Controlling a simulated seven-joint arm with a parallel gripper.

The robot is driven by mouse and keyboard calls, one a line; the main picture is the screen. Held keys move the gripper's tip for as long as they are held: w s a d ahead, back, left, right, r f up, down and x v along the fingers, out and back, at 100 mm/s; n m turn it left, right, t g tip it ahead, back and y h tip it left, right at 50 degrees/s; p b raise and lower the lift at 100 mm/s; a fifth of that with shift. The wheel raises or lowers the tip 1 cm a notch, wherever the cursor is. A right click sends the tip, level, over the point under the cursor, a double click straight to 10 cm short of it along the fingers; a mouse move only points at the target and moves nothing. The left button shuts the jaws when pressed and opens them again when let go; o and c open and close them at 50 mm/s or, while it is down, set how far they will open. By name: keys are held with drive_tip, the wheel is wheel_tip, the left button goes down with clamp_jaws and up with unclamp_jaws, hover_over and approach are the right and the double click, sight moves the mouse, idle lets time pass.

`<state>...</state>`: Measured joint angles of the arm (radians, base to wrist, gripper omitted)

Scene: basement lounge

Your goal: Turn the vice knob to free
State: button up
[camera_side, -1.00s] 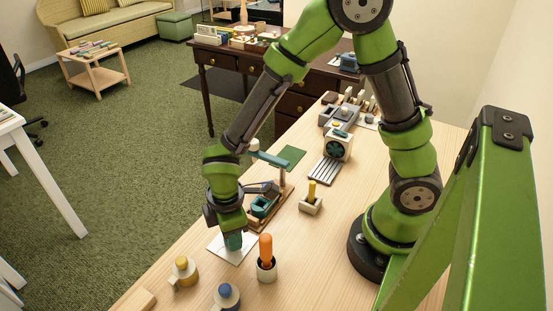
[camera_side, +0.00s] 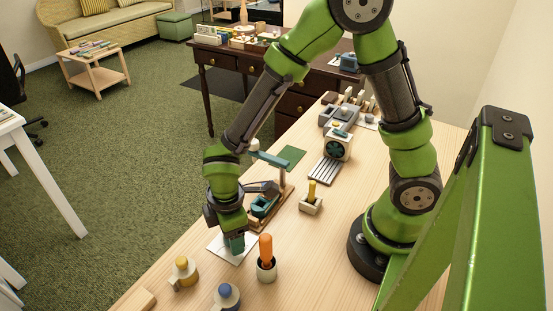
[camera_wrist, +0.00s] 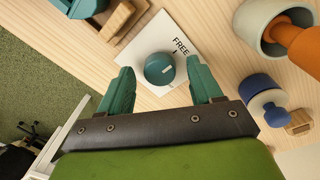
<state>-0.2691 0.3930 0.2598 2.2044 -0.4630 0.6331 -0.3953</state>
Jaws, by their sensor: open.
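The vice knob (camera_wrist: 160,68) is a round teal cap with a small pale mark on top. It stands on a white card (camera_wrist: 151,45) printed with "FREE" and a short dark line beside the knob. In the side view the card (camera_side: 218,247) shows around my gripper, and the knob is hidden there. My gripper (camera_side: 235,242) points down over the card. In the wrist view my gripper (camera_wrist: 160,80) is open, with one teal finger on each side of the knob and visible gaps between. A teal vice-like fixture on a wooden base (camera_side: 262,207) stands just behind the card.
An orange-handled tool in a pale cup (camera_side: 266,268) stands close right of the card. A blue-topped piece (camera_side: 228,295) and a yellow-topped piece (camera_side: 183,270) are nearer the front. A yellow-handled piece in a block (camera_side: 311,203) stands farther back. Bare wood lies between them.

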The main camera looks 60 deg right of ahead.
drive_tip(key=shift+r, duration=0.1)
wheel_tip(320, 180, up, 17)
drive_tip(key=shift+s+a, duration=0.3)
drive_tip(key=shift+s, duration=0.15)
drive_tip(key=s+d+r+m+t+y, duration=0.1)
drive_tip(key=s+d+r+m+t, duration=0.1)
drive_tip(key=d+m, duration=0.4)
drive_tip(key=s+d+r+m+t+y, duration=0.1)
drive_tip(key=s+d+r+m+t, duration=0.2)
drive_tip(key=d+m, duration=0.3)
drive_tip(key=m+t, duration=0.1)
drive_tip(key=m, duration=0.2)
drive_tip(key=shift+s+d+r+t, duration=0.2)
drive_tip(key=shift+s+r+t, duration=0.05)
drive_tip(key=shift+r+t, duration=0.1)
